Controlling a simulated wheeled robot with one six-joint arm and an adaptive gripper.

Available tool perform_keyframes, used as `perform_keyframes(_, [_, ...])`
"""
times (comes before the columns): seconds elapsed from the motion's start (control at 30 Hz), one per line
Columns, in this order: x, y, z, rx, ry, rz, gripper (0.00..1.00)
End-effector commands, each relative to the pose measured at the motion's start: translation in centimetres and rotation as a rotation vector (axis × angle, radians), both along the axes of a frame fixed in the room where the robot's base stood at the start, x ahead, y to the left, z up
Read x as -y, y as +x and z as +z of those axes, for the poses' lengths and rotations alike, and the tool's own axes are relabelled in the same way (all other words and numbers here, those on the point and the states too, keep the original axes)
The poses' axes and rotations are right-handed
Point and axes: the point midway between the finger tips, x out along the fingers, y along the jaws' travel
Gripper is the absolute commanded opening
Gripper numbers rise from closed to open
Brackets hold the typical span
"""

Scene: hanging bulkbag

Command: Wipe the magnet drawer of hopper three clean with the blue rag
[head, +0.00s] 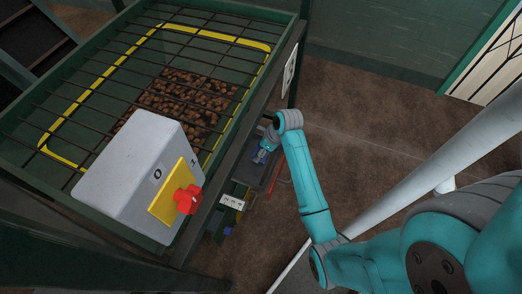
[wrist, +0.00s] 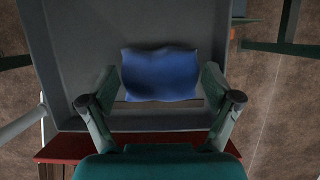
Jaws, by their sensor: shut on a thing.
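My gripper (wrist: 160,88) holds the blue rag (wrist: 160,70) between its two fingers in the wrist view. The rag spans the gap and bulges forward. Behind it is a grey open drawer or tray (wrist: 75,40) with raised walls; I cannot tell whether the rag touches its floor. In the head view my gripper (head: 262,152) is small, at the side of the hopper frame, with a bit of blue (head: 259,157) at its tip. The grey drawer (head: 247,168) there is partly hidden by my arm and the frame.
The hopper (head: 268,18) has a bar grid over brown lumps (head: 185,100) and a yellow ring. A grey box (head: 130,165) with a red switch (head: 188,199) stands at its near corner. A numbered white label (head: 231,202) and a blue item (head: 228,231) lie below. Brown floor is open at right.

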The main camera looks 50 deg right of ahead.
Motion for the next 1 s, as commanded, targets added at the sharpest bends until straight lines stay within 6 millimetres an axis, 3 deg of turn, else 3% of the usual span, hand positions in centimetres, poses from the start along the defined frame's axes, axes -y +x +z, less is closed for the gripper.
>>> perform_keyframes(0.5, [0.0, 0.0, 4.3, 0.001, -0.001, 0.001, 0.54])
perform_keyframes(1.0, [0.0, 0.0, 4.9, 0.001, -0.001, 0.0, 0.54])
